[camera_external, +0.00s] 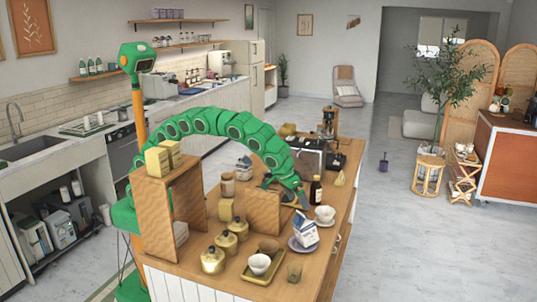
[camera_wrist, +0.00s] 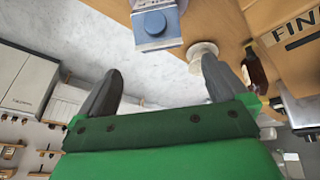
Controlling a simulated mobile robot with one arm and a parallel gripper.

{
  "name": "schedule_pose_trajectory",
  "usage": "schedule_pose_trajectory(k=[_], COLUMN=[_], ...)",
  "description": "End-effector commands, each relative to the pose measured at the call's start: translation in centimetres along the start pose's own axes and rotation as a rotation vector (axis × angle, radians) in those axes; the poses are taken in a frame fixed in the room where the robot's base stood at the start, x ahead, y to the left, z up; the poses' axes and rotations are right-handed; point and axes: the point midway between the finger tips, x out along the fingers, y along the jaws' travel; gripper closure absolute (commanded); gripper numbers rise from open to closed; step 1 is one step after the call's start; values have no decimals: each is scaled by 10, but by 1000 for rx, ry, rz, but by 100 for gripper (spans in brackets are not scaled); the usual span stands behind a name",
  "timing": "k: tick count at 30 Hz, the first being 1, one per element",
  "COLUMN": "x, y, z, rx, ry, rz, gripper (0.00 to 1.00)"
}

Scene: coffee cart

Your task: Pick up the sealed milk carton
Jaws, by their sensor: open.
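A white and dark-blue milk carton (camera_external: 303,229) stands near the front right of the wooden counter, at a purple saucer (camera_external: 293,246). In the wrist view a carton (camera_wrist: 156,25) shows at the top with a light-blue end, beyond and between my fingertips and apart from them. A second white and blue carton (camera_external: 244,170) stands farther back, left of my arm. I cannot tell from the print which is sealed. My gripper (camera_external: 297,203) is low over the counter, behind the front carton; in the wrist view my gripper (camera_wrist: 160,78) is open and empty.
A dark bottle (camera_external: 316,191) and a white cup (camera_external: 325,213) stand close to the right of my gripper. A wooden box (camera_external: 263,210) is to its left. Several jars and a yellow tray (camera_external: 249,276) fill the counter's front.

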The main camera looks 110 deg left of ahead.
Motion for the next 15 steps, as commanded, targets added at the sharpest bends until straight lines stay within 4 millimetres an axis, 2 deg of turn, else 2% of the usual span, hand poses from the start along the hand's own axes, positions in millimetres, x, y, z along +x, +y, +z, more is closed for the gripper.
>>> schedule_pose_trajectory(k=[4,15], x=[20,49], y=[-4,-4], z=[8,11], rx=[0,0], ry=[-2,-1], rz=[-3,0], gripper=[0,0])
